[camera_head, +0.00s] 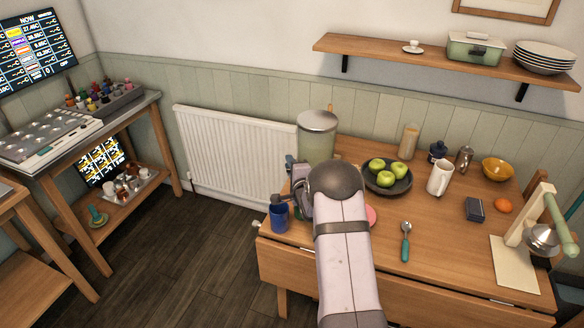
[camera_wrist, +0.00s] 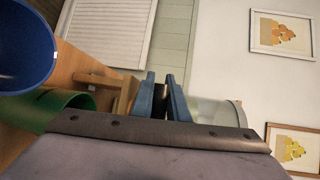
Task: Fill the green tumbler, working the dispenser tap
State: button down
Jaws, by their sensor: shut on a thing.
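The dispenser (camera_head: 317,145) is a clear jar with a grey metal lid on the wooden table; part of it also shows in the wrist view (camera_wrist: 215,112). My gripper (camera_head: 290,162), with blue fingers in the wrist view (camera_wrist: 163,88), is shut on a dark, narrow piece at the dispenser, seemingly its tap handle (camera_wrist: 159,103). The green tumbler (camera_wrist: 50,108) lies left of and below my fingers in the wrist view. My arm mostly hides it in the head view. The tumbler's inside, its water level and the tap's spout cannot be made out.
A blue cup (camera_head: 279,217) stands near the table's left edge, close to my gripper; its rim (camera_wrist: 25,50) fills the wrist view's left corner. A dark bowl of green apples (camera_head: 386,180), a white jug (camera_head: 440,178) and a green-handled spoon (camera_head: 405,245) are to the right.

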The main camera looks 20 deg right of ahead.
jog(key=shift+a+y, duration=0.1)
jog(key=shift+y, duration=0.3)
jog(key=c, duration=1.7)
grip_release()
jog(key=shift+s, duration=0.15)
jog(key=shift+b+v, duration=0.95)
jog(key=shift+v, duration=2.65)
